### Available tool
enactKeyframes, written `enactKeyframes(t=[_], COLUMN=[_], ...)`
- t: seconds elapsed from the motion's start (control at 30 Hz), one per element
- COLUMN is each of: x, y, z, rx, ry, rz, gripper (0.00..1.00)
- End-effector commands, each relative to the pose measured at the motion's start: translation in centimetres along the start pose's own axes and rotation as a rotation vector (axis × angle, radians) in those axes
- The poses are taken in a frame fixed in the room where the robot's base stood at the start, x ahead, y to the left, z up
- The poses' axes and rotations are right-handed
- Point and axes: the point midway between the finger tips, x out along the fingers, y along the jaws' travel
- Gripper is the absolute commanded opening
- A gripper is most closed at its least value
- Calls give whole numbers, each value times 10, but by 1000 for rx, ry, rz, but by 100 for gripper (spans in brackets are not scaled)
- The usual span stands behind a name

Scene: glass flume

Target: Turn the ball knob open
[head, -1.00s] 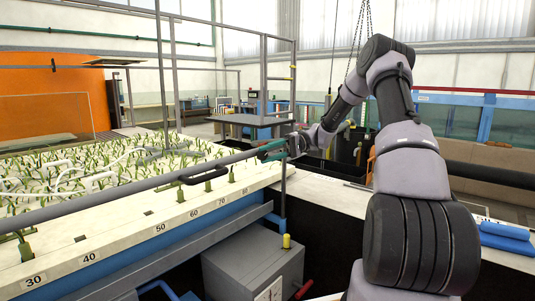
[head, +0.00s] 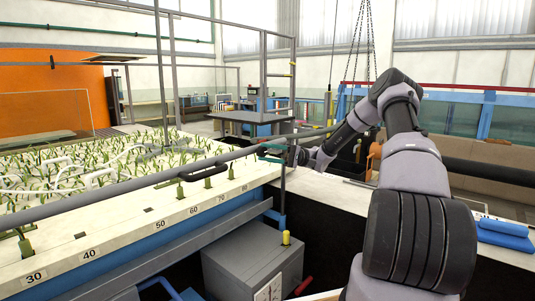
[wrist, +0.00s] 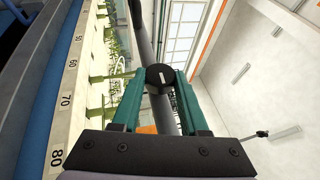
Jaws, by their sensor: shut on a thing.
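The ball knob (wrist: 160,78) is black with a short white mark on its face. It shows in the middle of the wrist view, at a long grey rail. My gripper (wrist: 160,85) has green fingers, one on each side of the knob, shut on it. In the head view my gripper (head: 272,152) is at the rail (head: 110,190), near the corner of the flume bed. The knob is not clearly visible there, being small and behind the fingers.
The white planted bed (head: 150,208), with numbered marks along its edge, lies left of my gripper. A grey cabinet (head: 250,262) stands below it. A blue folded item (head: 503,234) lies on the pale ledge at right. A grey upright frame (head: 264,85) stands behind.

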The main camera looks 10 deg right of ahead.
Motion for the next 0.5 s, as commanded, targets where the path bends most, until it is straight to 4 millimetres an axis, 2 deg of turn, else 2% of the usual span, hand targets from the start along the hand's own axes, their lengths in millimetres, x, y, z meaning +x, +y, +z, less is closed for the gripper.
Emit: enactKeyframes(t=[0.27, 0.3, 0.33, 0.37, 0.5], x=[0, 0, 0, 0, 0], y=[0, 0, 0, 0, 0], z=[0, 0, 0, 0, 0], rx=[0, 0, 0, 0, 0], ry=[1, 1, 1, 1, 1], rz=[-1, -1, -1, -1, 0], gripper=[0, 55, 66, 74, 74])
